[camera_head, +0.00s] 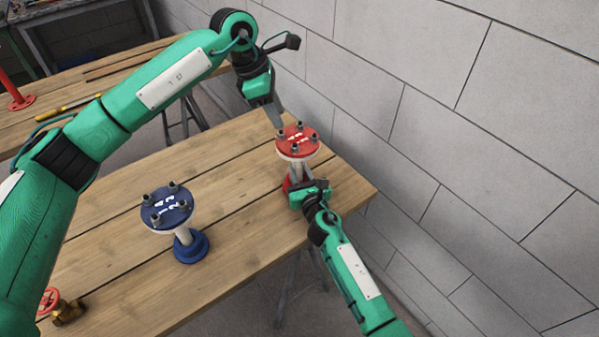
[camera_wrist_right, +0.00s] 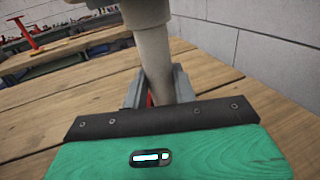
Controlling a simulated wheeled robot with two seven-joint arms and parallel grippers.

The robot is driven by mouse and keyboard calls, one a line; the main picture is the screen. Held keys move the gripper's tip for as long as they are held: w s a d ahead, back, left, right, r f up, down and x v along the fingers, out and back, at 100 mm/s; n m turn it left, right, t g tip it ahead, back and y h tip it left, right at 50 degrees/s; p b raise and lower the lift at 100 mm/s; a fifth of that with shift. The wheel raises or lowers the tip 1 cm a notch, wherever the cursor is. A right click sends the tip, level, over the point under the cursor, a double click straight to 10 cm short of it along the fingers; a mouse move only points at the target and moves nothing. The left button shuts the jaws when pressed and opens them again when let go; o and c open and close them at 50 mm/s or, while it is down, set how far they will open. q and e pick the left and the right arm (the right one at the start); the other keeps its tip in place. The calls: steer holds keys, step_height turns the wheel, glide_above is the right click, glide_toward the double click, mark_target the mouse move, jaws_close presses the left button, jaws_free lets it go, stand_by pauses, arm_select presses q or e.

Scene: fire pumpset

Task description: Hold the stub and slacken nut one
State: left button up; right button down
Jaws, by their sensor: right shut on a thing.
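The stub with the red flange (camera_head: 297,148) stands upright near the table's right end, with a pale pipe below the flange and a red foot partly hidden by my right gripper. Several dark nuts stand on the flange; white numbers are too small to read, so I cannot tell which is nut one. My right gripper (camera_head: 301,181) is shut on the pale pipe, seen close in the right wrist view (camera_wrist_right: 153,60) with a finger on each side. My left gripper (camera_head: 275,117) points down at the flange's far left edge, close to a nut; I cannot tell whether it touches.
A similar stub with a blue flange (camera_head: 167,207) stands on the wooden table (camera_head: 120,265) to the left. A valve with a red handwheel (camera_head: 48,301) lies at the near left. A grey block wall (camera_head: 450,150) runs close along the right. Another bench (camera_head: 100,75) stands behind.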

arm_select(q)
steer(key=shift+o, duration=0.3)
step_height(320, 180, up, 3)
steer(key=m+y, duration=0.4)
steer(key=m, duration=0.4)
glide_above(296, 147)
step_height(296, 147, down, 12)
steer(key=shift+w+r, duration=0.1)
steer(key=shift+r, duration=0.05)
jaws_close()
